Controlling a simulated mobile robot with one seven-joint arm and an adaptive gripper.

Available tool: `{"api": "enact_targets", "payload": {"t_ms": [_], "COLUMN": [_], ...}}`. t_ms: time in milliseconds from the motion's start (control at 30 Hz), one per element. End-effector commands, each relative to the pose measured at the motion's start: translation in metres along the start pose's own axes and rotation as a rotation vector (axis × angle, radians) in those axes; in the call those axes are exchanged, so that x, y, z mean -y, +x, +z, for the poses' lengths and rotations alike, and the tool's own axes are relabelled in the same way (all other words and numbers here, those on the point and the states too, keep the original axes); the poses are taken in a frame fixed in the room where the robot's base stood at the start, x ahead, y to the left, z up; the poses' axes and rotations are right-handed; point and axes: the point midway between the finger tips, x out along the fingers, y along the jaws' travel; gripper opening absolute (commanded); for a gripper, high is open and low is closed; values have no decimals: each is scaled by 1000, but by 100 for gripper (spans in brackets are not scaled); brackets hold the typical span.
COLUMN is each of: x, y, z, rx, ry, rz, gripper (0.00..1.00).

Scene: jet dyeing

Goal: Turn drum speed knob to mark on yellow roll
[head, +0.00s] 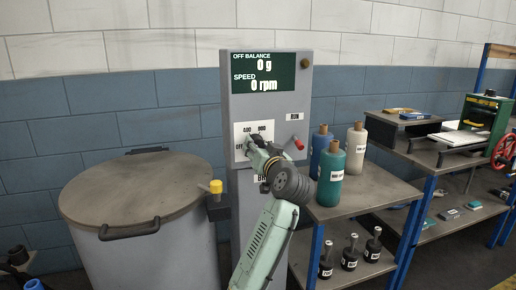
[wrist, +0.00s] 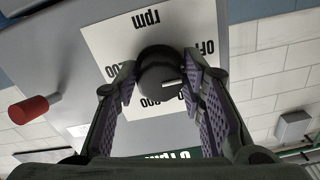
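The drum speed knob (wrist: 160,78) is black and round with a white line, on a white dial plate (wrist: 115,48). The line points right in the inverted wrist view, toward the OFF side. My gripper (wrist: 161,75) has its purple-padded fingers on both sides of the knob, apparently touching it. The display (head: 264,73) reads 0 g and 0 rpm.
A red handle (head: 298,143) sticks out right of the dial, close to my gripper. A table (head: 375,190) bears the rolls, with several dark weights below.

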Motion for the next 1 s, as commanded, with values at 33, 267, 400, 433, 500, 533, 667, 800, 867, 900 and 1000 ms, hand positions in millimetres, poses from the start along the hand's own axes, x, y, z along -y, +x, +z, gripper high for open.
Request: {"api": "enact_targets", "payload": {"t_ms": [33,267,400,433,500,533,667,800,867,900,1000], "x": [0,0,0,0,0,0,0,0,1,1,1], "y": [0,0,0,0,0,0,0,0,0,0,0], "z": [0,0,0,0,0,0,0,0,0,0,0], "rx": [0,0,0,0,0,0,0,0,1,1,2], "ry": [0,0,0,0,1,3,22,72,105,131,209], "rz": [0,0,0,0,0,0,0,0,0,0,1], "gripper": [31,16,6,6,6,6,6,6,6,6,6]}}
